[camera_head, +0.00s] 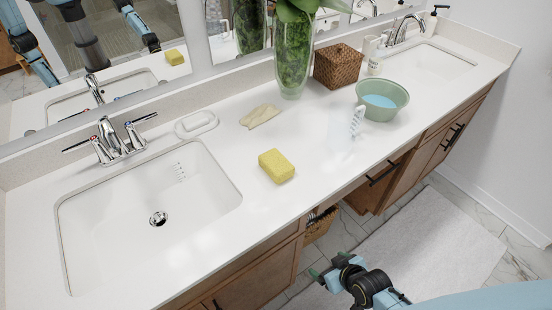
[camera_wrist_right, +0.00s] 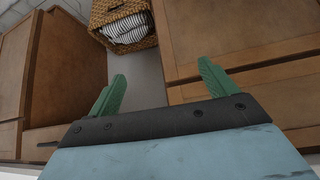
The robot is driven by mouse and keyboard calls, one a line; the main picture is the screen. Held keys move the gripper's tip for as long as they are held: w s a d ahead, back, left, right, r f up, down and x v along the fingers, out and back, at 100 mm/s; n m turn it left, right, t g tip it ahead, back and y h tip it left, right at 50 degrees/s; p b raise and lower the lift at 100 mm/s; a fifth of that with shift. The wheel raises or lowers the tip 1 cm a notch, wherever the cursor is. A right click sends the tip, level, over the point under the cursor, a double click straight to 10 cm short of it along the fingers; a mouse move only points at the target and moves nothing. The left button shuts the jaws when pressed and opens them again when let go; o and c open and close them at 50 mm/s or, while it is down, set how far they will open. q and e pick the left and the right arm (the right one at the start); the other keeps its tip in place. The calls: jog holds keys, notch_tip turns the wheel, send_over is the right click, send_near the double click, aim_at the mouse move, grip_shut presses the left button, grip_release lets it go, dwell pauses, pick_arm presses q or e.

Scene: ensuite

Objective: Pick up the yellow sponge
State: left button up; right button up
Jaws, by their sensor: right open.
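The yellow sponge (camera_head: 276,166) lies on the white countertop (camera_head: 225,245), to the right of the left sink and near the counter's front edge. My right gripper (camera_head: 325,272) is below and in front of the counter, apart from the sponge, at the bottom of the head view. In the right wrist view its two green fingers (camera_wrist_right: 162,90) stand apart with nothing between them. The sponge is not in the right wrist view. My left gripper itself does not show directly in the head view.
The left sink (camera_head: 130,215) and its faucet (camera_head: 112,140) are left of the sponge. A beige cloth (camera_head: 260,116), soap dish (camera_head: 196,124), green bowl (camera_head: 382,98), white brush (camera_head: 357,121), glass vase (camera_head: 294,60) and woven basket (camera_head: 338,66) stand around. Wooden cabinets (camera_wrist_right: 230,35) are before my right gripper.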

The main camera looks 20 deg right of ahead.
jog(key=w+a+r+t+y+p, duration=0.1)
jog(key=w+r, duration=0.2)
jog(key=r, duration=0.3)
jog(key=w+a+r+t, duration=0.1)
jog(key=w+r, duration=0.2)
jog(key=r, duration=0.3)
jog(key=n+t+y+p, duration=0.1)
jog(key=n+t+y, duration=0.1)
jog(key=t, duration=0.1)
send_near(287, 175)
jog(key=s, duration=0.3)
jog(key=x, duration=0.7)
jog(key=shift+w+d+r+b, duration=0.3)
jog(key=shift+w+r, duration=0.05)
jog(key=shift+w, duration=0.05)
jog(key=shift+b+x, duration=0.3)
jog(key=shift+x, duration=2.75)
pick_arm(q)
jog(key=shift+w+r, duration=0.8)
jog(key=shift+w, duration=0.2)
pick_arm(e)
jog(key=shift+d, duration=0.1)
jog(key=shift+c, duration=0.5)
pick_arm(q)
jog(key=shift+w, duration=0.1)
pick_arm(e)
jog(key=c, duration=1)
